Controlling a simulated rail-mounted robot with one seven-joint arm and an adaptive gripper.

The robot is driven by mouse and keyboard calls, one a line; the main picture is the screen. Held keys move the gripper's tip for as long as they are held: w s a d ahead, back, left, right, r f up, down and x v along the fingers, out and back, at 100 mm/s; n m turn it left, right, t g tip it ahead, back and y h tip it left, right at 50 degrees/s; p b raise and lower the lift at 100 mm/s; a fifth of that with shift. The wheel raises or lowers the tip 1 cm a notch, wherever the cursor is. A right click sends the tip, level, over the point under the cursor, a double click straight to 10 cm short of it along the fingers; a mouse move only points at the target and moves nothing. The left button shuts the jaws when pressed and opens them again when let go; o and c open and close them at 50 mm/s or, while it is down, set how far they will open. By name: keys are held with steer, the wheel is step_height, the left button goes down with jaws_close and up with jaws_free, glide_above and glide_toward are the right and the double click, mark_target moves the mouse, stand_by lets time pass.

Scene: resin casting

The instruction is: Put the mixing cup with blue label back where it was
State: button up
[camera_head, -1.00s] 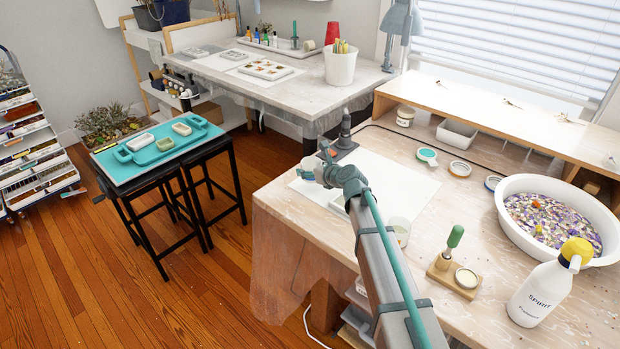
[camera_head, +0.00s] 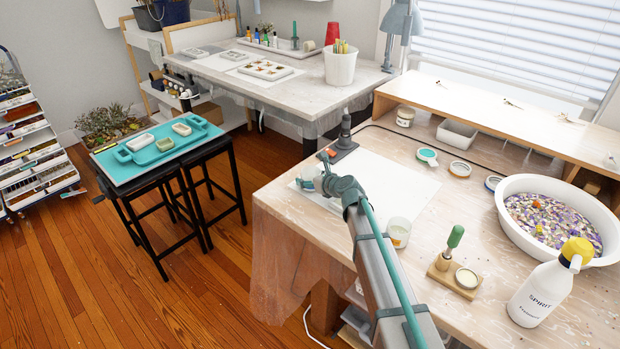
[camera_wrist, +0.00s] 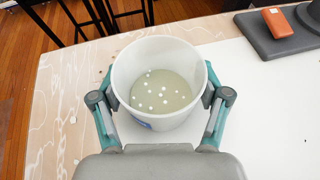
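The mixing cup with the blue label (camera_wrist: 160,128) is a whitish cup holding a pale greenish liquid with white specks. Part of its blue label (camera_wrist: 145,123) shows low on the near side in the wrist view. My gripper (camera_wrist: 160,98) has one finger on each side of the cup and appears shut on it. In the head view the cup (camera_head: 309,180) is at the left end of the workbench, partly hidden by my gripper (camera_head: 325,184). I cannot tell whether its base touches the surface. A second cup (camera_head: 398,233) with an orange-yellow mark stands to the right of my arm.
A white sheet (camera_head: 400,185) lies on the workbench. A dark stand (camera_head: 345,145) is behind my gripper.

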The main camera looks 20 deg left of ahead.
steer(key=shift+o, duration=0.8)
steer(key=shift+r, duration=0.1)
steer(key=shift+s+d+r, duration=0.1)
steer(key=shift+d+r, duration=0.05)
steer(key=v, duration=1.1)
steer(key=shift+s+d+r, duration=0.1)
steer(key=shift+s+d, duration=0.05)
steer(key=shift+d, duration=0.1)
